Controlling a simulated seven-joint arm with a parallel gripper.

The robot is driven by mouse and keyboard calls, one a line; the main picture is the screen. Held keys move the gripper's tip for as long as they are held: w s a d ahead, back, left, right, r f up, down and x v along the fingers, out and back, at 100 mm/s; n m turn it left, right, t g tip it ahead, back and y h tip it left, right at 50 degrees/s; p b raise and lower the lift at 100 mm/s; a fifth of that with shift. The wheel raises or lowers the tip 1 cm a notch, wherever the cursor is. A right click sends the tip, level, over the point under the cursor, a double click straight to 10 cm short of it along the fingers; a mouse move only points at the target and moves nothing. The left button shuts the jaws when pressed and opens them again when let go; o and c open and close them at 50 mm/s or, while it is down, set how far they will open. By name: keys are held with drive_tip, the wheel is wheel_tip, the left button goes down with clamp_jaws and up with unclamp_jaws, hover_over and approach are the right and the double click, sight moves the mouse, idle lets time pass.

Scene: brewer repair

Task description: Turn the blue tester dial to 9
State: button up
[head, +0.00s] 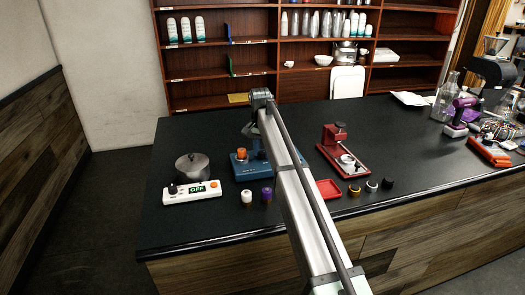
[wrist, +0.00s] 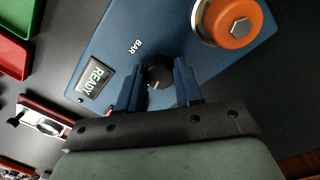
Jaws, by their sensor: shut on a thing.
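The blue tester (wrist: 165,30) fills much of the wrist view, with a "READY" display (wrist: 94,79) and "BAR" lettering. Its small black dial (wrist: 158,74) with a white pointer line sits between the fingers of my gripper (wrist: 159,82), which is shut on it. The pointer line runs toward the gripper's palm. No scale numbers are legible, so I cannot tell the setting. An orange knob (wrist: 230,24) with a hex centre is on the tester beside the dial. In the head view the tester (head: 240,170) stands on the counter, partly behind my arm; the dial is hidden there.
A white unit reading "OFF" (head: 194,193) and a metal pot (head: 191,166) stand left of the tester. White (head: 246,197) and purple (head: 266,195) caps stand in front. A red stand (head: 345,155) and red tray (head: 328,189) are to the right.

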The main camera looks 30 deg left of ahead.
sight(261, 152)
drive_tip(key=shift+m, duration=0.6)
drive_tip(key=o, duration=1)
drive_tip(key=r, duration=1.3)
drive_tip(key=shift+a+r, duration=0.35)
drive_tip(key=shift+r, duration=0.05)
drive_tip(key=shift+m, duration=0.3)
